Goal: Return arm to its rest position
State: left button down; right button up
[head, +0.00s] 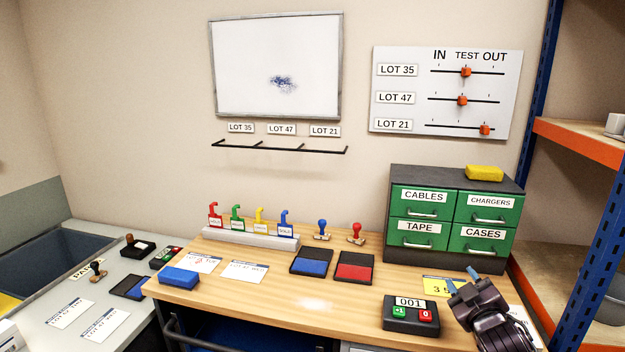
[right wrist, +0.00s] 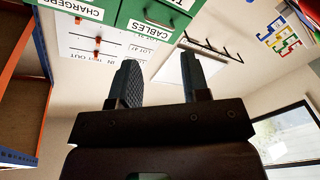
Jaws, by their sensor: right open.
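My right gripper (head: 461,278) is at the front right of the wooden desk, beside the counter box marked 001 (head: 411,314) and over a yellow card (head: 437,286). In the right wrist view its two fingers (right wrist: 163,85) stand apart with nothing between them. That view is turned over and looks past the fingers toward the wall and the green drawers (right wrist: 150,20). The right arm reaches in from the lower right of the head view. My left gripper is not in the head view.
The drawer cabinet (head: 449,219) stands behind my right gripper, with a yellow block (head: 484,173) on top. A blue-posted shelf rack (head: 580,134) rises close on the right. Ink pads (head: 354,274), stamps (head: 356,234) and paper cards (head: 245,271) lie on the desk's middle and left.

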jog(key=s+a+f+m+g, duration=0.2)
jog(key=s+f+m+g, duration=0.1)
jog(key=s+f, duration=0.9)
jog(key=s+a+f+m+g, duration=0.2)
jog(key=s+f, duration=1)
jog(key=s, duration=0.8)
jog(key=shift+a+f+m+g, duration=0.3)
jog(key=shift+a+m+g, duration=0.1)
jog(key=shift+m+g, duration=0.45)
